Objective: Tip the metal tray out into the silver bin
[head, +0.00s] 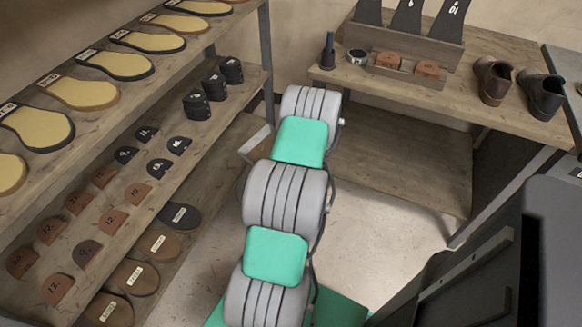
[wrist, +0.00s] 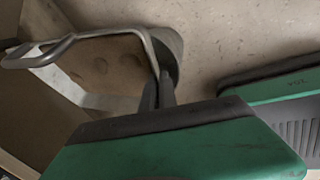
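In the wrist view my gripper (wrist: 158,88) has its two dark fingers close together on the end of a bent metal rim. I take this rim to be part of the metal tray (wrist: 110,31). A metal loop like a handle sticks out at its left, and a pale wall runs below. Inside the rim is a brown surface with several dark round spots; I cannot tell if these are contents. In the head view a small pale piece of the tray (head: 256,141) shows left of my arm; my arm hides the gripper there. I cannot make out the silver bin in either view.
A shelf rack (head: 92,195) with soles and heel pieces stands close on the left. A wooden bench (head: 480,75) with shoes, a small box and dark patterns is at the back right. A dark machine (head: 478,270) stands at the right. Bare floor (head: 375,225) lies between.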

